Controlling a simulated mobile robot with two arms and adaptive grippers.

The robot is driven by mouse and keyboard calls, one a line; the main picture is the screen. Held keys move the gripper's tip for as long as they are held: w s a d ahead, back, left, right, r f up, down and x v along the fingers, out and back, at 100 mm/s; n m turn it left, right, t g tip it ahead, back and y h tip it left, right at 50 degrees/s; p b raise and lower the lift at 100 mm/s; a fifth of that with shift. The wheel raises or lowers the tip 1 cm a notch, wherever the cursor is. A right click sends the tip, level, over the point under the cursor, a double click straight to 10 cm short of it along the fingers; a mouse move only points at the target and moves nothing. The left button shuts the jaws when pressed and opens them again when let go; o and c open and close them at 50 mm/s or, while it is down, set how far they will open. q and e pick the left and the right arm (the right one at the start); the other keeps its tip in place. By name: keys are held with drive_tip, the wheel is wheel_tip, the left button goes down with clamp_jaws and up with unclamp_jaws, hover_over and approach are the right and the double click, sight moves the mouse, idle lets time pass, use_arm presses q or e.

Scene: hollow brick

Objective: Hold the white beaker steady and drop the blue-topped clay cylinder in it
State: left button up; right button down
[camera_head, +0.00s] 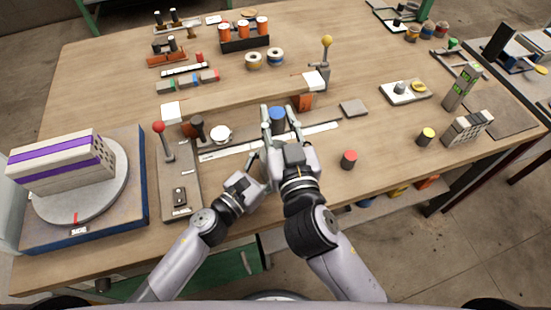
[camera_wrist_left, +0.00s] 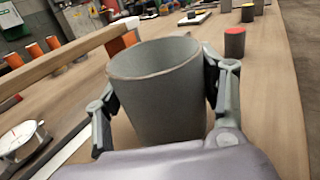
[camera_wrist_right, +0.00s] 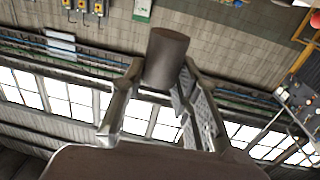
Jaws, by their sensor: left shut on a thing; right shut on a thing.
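The white beaker (camera_wrist_left: 158,90) fills the middle of the left wrist view, upright and looking grey in the shade. My left gripper (camera_wrist_left: 165,85) is shut on it, one finger on each side. In the head view my left gripper (camera_head: 262,168) is partly covered by the right hand, and I cannot make out the beaker there. The clay cylinder shows its blue top (camera_head: 277,116) between the fingertips of my right gripper (camera_head: 280,112). My right gripper is shut on it. The right wrist view shows the cylinder's dark side (camera_wrist_right: 166,60). The inside floor of the beaker is hidden.
A red-topped cylinder (camera_head: 348,160) and a yellow-topped cylinder (camera_head: 426,137) stand to the right. A wooden beam (camera_head: 240,97) lies behind the grippers, with a dial gauge (camera_head: 221,134) before it. A turntable (camera_head: 76,190) with a brick stands left.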

use_arm(q)
drive_tip(key=c, duration=0.5)
drive_tip(key=shift+c, duration=0.3)
use_arm(e)
drive_tip(key=shift+f, duration=2.25)
drive_tip(key=c, duration=1.2)
unclamp_jaws()
drive_tip(key=shift+o, duration=0.2)
drive_tip(key=shift+r, duration=3)
